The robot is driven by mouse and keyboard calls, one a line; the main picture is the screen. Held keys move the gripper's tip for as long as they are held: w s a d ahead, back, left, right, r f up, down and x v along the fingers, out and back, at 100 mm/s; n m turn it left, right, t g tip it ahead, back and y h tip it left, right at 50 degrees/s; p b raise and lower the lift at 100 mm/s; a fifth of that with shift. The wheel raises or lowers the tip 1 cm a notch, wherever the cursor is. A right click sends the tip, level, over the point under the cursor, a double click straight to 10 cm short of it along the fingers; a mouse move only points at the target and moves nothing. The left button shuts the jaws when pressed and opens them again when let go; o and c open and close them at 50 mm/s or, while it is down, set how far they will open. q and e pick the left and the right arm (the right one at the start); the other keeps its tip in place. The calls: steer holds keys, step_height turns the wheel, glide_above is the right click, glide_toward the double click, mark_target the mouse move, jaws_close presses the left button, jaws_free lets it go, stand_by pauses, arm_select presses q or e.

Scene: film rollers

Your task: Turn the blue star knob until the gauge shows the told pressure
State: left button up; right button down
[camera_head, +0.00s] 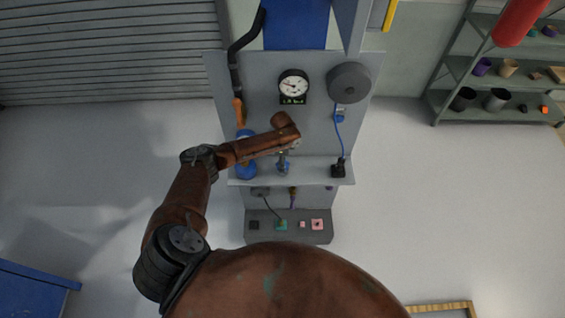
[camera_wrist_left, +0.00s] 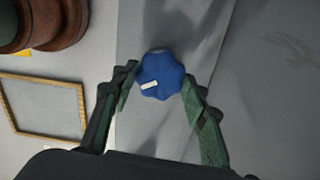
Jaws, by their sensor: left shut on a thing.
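The blue star knob (camera_wrist_left: 160,76) has a white mark on its face and sits between the fingertips of my left gripper (camera_wrist_left: 158,88) in the left wrist view. The fingers are shut on the knob's sides. My right gripper is not in view.
The grey panel (camera_head: 220,85) carries a round grey disc (camera_head: 348,83) and a blue cable (camera_head: 339,140). A grey tray (camera_head: 262,236) with small parts is below. A shelf rack (camera_head: 480,112) stands at right. The floor on both sides is mostly clear.

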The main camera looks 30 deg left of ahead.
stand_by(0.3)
arm_select(q)
steer(key=o, duration=1.2)
steer(key=shift+c, duration=0.2)
steer(key=shift+r, duration=0.1)
step_height(320, 180, up, 12)
